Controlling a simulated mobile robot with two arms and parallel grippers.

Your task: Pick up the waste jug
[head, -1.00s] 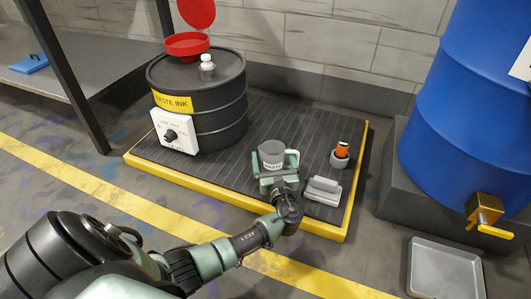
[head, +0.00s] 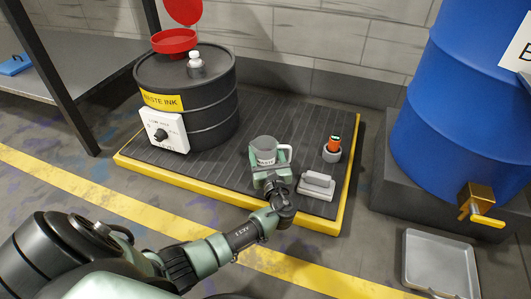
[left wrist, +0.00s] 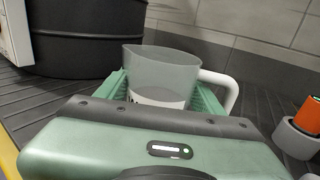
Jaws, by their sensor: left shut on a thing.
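The waste jug (head: 264,147) is a grey, translucent jug with a white label and a white handle on its right. It stands upright over the ribbed black deck of the yellow-edged platform. My left gripper (head: 268,168) is shut on the jug, with a green finger on each side of its body. The jug also shows in the left wrist view (left wrist: 160,72), between the fingers of the gripper (left wrist: 165,95). The gripper hides its lower part, so I cannot tell whether its base touches the deck. My right gripper is not in view.
A black waste ink drum (head: 208,110) with an open red funnel (head: 174,42) stands left on the platform (head: 215,185). A grey block (head: 316,185) and an orange-topped item in a grey holder (head: 332,150) are close right. A blue drum (head: 455,110) and metal tray (head: 440,262) stand farther right.

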